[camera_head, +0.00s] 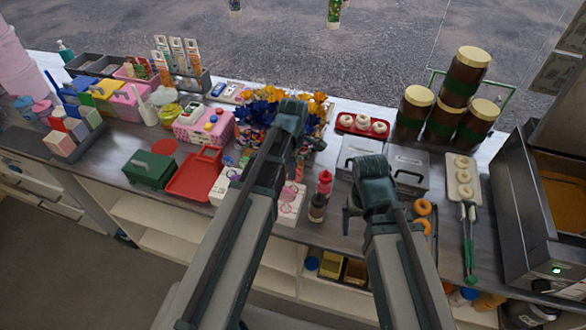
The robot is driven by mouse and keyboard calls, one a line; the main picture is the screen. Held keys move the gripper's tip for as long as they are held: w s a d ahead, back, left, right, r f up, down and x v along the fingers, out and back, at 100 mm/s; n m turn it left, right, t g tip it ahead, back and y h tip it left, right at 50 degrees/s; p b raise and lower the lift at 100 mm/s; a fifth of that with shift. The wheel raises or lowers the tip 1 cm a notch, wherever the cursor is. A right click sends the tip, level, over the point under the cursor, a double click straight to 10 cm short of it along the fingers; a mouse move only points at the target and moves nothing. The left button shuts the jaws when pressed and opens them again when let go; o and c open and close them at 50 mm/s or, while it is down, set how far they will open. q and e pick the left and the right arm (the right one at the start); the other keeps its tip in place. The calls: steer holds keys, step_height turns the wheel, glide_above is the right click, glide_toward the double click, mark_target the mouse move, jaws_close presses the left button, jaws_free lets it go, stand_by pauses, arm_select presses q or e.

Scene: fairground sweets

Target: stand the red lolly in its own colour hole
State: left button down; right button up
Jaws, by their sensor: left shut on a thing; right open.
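My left gripper (292,118) is over the middle of the counter, in front of the blue and orange flower-like bunch. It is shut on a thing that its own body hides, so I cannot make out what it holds. My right gripper (370,183) is open, in front of the grey metal boxes. I cannot pick out the red lolly for certain. A white block (222,187) with small coloured marks stands left of my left arm, and another pale block (290,205) stands right of it. I cannot tell which has the red hole, as my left arm covers the space between.
The blue and orange bunch (258,108) crowds the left gripper. A red tray (190,182) and green box (149,168) stand to the left. Brown jars (445,120) stand at the back right.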

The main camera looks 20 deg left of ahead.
arm_select(q)
steer(key=shift+c, duration=0.7)
jaws_free()
stand_by(0.3)
step_height(320, 180, up, 9)
steer(key=p, duration=0.9)
steer(key=shift+r, duration=0.1)
